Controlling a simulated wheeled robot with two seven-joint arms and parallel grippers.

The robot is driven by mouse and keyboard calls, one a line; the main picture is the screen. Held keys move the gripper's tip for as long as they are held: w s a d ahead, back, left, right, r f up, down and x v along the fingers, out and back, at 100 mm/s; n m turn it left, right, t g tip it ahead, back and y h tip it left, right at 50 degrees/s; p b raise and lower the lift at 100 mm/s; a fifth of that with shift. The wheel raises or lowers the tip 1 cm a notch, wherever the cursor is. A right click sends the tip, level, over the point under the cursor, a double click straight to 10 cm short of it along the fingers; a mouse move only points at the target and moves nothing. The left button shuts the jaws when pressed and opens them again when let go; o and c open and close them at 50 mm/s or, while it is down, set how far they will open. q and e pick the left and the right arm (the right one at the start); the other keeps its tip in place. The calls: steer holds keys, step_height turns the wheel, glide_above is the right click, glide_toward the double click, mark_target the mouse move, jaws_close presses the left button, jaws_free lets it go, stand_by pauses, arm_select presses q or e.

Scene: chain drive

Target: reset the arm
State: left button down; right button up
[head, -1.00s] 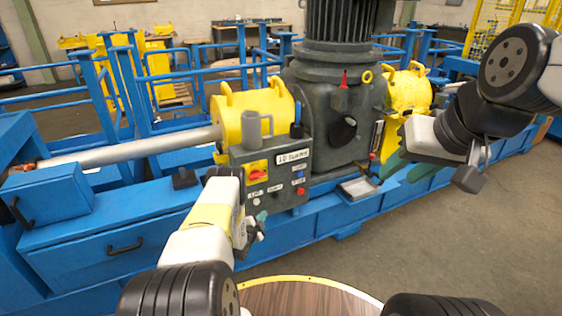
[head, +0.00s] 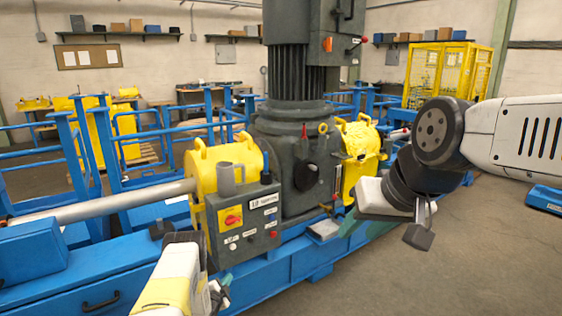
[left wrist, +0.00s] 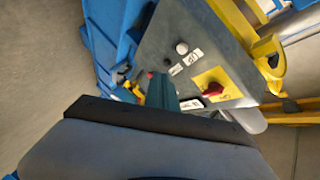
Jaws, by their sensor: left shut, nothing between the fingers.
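My left gripper (head: 221,290) is in front of the grey control box, near its lower edge in the head view. Its teal fingers (left wrist: 160,92) are together and empty in the left wrist view, with the box's face beyond them. The control box (head: 262,244) carries a red knob on a yellow plate (head: 229,218), several buttons and labels; the red knob (left wrist: 213,89) also shows in the left wrist view. My right gripper (head: 352,222) is at the end of the right arm, in front of the machine. Its teal fingers are partly hidden behind its white body, so its opening is unclear.
A grey cup-like cylinder (head: 226,180) stands on top of the control box. A small grey tray (head: 324,230) sits on the blue frame (head: 262,275) right of the box. A dark motor housing and yellow bearing blocks (head: 205,168) stand behind.

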arm_select(q)
steer(key=w+a+r+n+g+y, duration=0.15)
steer(key=w+r, duration=0.25)
steer(key=r, duration=0.6)
steer(key=w+a+r+n+y, duration=0.1)
steer(key=w+a+r+n, duration=0.15)
steer(key=r, duration=0.75)
steer(key=s+d+r+n+g, duration=0.15)
steer(key=s+r, duration=0.25)
steer(key=r, duration=0.5)
steer(key=s+d+r+n+g, duration=0.1)
steer(key=s+r+n, duration=0.15)
steer(key=r, duration=0.65)
steer(key=s+d+r+n+g, duration=0.1)
steer(key=s+r, duration=0.3)
steer(key=r, duration=0.5)
steer(key=s+d+r+n, duration=0.1)
steer(key=s+d+r, duration=0.1)
steer(key=s+r, duration=0.3)
steer(key=s+d+r, duration=0.1)
steer(key=s+r, duration=0.1)
steer(key=s, duration=0.5)
steer(key=s+d+r+n+g+h, duration=0.1)
steer(key=s+d+g, duration=0.1)
steer(key=s, duration=1.1)
steer(key=s+d+r+n+g+h, duration=0.1)
steer(key=s+d, duration=0.2)
steer(key=s, duration=1.1)
steer(key=shift+d+n+g, duration=0.3)
steer(key=shift+n+g, duration=0.1)
